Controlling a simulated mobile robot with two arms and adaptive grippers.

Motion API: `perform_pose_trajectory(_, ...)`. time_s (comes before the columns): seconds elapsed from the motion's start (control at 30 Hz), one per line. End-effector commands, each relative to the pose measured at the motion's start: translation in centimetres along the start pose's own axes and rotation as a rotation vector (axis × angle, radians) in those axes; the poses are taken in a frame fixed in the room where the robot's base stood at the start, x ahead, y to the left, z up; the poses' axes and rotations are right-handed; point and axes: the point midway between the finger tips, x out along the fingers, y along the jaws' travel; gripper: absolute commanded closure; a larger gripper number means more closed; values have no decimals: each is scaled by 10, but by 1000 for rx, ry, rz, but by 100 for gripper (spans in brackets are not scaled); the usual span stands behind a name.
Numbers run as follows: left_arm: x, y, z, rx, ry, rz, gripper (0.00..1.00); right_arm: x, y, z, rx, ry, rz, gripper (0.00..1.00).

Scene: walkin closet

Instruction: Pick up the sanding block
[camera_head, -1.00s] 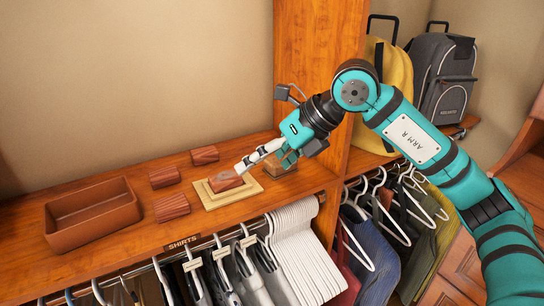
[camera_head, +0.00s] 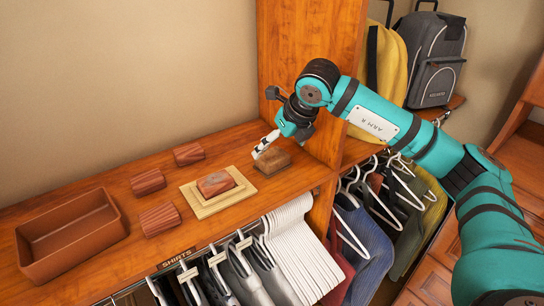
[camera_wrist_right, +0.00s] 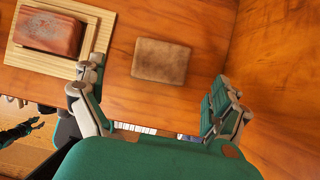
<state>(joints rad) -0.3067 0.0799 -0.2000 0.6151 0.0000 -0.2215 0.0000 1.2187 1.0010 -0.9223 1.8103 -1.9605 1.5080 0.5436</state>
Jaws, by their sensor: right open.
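The sanding block (camera_head: 272,162), a brown rectangular block with a rough matt top, lies flat on the wooden shelf, just right of the layered square plate. It also shows whole in the right wrist view (camera_wrist_right: 160,60). My right gripper (camera_head: 264,146) is above and close to it, pointing down. In the right wrist view the open fingers (camera_wrist_right: 158,78) stand apart to the left and right of the block, with gaps on both sides and nothing held. Whether the fingertips are down at block height is hard to tell.
A reddish block (camera_head: 215,184) sits on the layered square plate (camera_head: 195,200), close to my left-hand finger. More reddish blocks (camera_head: 148,182) and an empty brown tray (camera_head: 118,236) lie further left. A wooden upright panel (camera_head: 325,130) stands right of the sanding block. Hanging clothes fill the space below.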

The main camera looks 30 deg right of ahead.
Motion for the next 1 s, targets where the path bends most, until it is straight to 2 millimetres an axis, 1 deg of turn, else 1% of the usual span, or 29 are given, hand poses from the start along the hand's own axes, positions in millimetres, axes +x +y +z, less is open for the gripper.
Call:
perform_pose_trajectory(0.03,-3,-2,-12,0,17,-2,67,4,0,0,0,2,1,0)
perform_pose_trajectory(0.1,-4,-3,-22,0,34,-3,67,9,0,0,0,1,0,0)
perform_pose_trajectory(0.2,-7,-4,-26,0,39,-4,67,14,0,1,0,1,1,0)
perform_pose_trajectory(0.27,-13,-4,-24,0,36,-4,67,20,0,1,-1,3,1,0)
perform_pose_trajectory(0.4,-28,-2,-16,0,22,-2,67,40,-3,3,-1,5,1,0)
perform_pose_trajectory(0.53,-31,-1,-7,0,8,-1,67,58,-3,2,0,2,2,0)
perform_pose_trajectory(0.63,-31,-1,-4,0,3,0,67,63,-3,2,-1,1,1,0)
perform_pose_trajectory(0.83,-30,-1,-5,0,4,0,67,64,-3,1,-1,0,1,0)
perform_pose_trajectory(1.0,-30,-1,-8,0,9,-1,67,64,-3,2,-1,0,1,22)
